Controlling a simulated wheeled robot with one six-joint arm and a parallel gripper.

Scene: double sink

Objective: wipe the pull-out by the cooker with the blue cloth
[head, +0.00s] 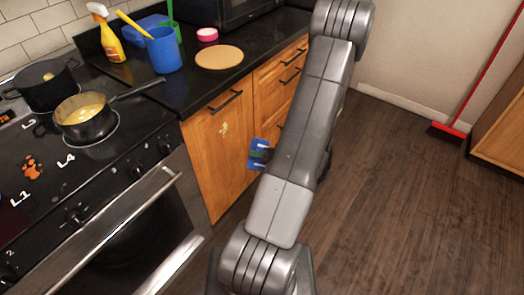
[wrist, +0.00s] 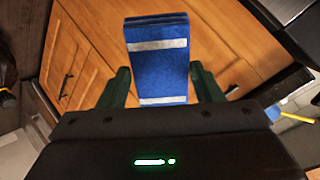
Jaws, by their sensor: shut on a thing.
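The pull-out by the cooker (head: 207,160) is a wooden front with a dark bar handle, closed, just right of the oven. A pale yellowish smear (head: 223,129) marks its upper part. My gripper (wrist: 160,78) is shut on the folded blue cloth (wrist: 157,65), which has pale bands and stands out between the green fingers. In the head view the cloth (head: 256,161) shows beside my arm, in front of the lower right of the wooden fronts. I cannot tell whether it touches the wood. The smear cannot be made out in the wrist view.
The cooker (head: 110,180) carries a pan of yellow food (head: 86,115) and a dark pot (head: 42,84). The black counter holds a spray bottle (head: 106,35), a blue jug (head: 163,50) and a round board (head: 219,57). A red broom (head: 447,132) stands right; the floor between is clear.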

